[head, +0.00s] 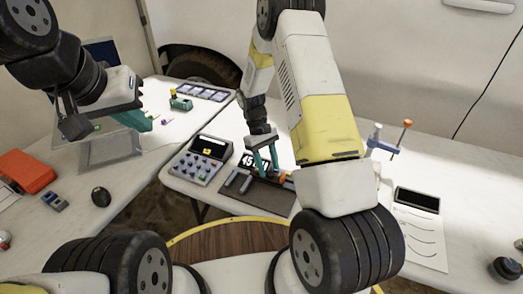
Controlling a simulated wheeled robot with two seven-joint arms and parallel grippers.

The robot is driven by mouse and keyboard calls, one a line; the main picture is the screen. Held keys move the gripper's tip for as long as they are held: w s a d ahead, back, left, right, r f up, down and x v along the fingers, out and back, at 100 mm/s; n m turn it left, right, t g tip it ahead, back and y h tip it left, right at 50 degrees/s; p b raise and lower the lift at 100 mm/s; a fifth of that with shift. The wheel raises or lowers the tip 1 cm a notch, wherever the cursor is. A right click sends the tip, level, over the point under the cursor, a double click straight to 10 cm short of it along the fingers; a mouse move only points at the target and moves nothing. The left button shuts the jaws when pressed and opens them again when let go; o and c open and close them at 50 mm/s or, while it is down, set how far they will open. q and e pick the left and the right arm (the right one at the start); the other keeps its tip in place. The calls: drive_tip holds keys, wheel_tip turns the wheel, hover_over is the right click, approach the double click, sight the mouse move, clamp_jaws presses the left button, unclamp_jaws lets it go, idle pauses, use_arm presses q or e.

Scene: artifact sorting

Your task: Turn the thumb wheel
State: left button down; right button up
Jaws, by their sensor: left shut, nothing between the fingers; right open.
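A dark grey mat (258,203) lies on the table in front of my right arm. Grey bar-shaped parts (239,183) and a small orange part (283,178) are on it; I cannot make out which piece is the thumb wheel. My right gripper (263,166) points down over the back of the mat, its teal fingers apart with the orange part close to their right. Whether a finger touches anything is unclear. My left gripper (146,122) is shut and empty above the left table, far from the mat.
A grey box with knobs and a screen (203,158) stands left of the mat, a black card with white digits (248,160) behind it. A blue stand with an orange knob (383,147) and a paper sheet (418,232) are at right. An orange case (25,171) is far left.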

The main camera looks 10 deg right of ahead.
drive_tip(key=v, duration=0.7)
drive_tip(key=shift+r, duration=0.1)
drive_tip(key=s+d+r+m+t+y, duration=0.1)
drive_tip(key=s+r+t, duration=0.15)
drive_tip(key=r, duration=0.65)
drive_tip(key=s+r+m+t+y, duration=0.15)
drive_tip(key=s+r, duration=0.25)
drive_tip(key=r, duration=0.6)
drive_tip(key=s+r+m+t+y, duration=0.2)
drive_tip(key=s+r+t, duration=0.4)
drive_tip(key=s, duration=0.9)
wheel_tip(320, 180, up, 3)
drive_tip(key=shift+s+d, duration=0.2)
drive_tip(key=shift+m, duration=0.25)
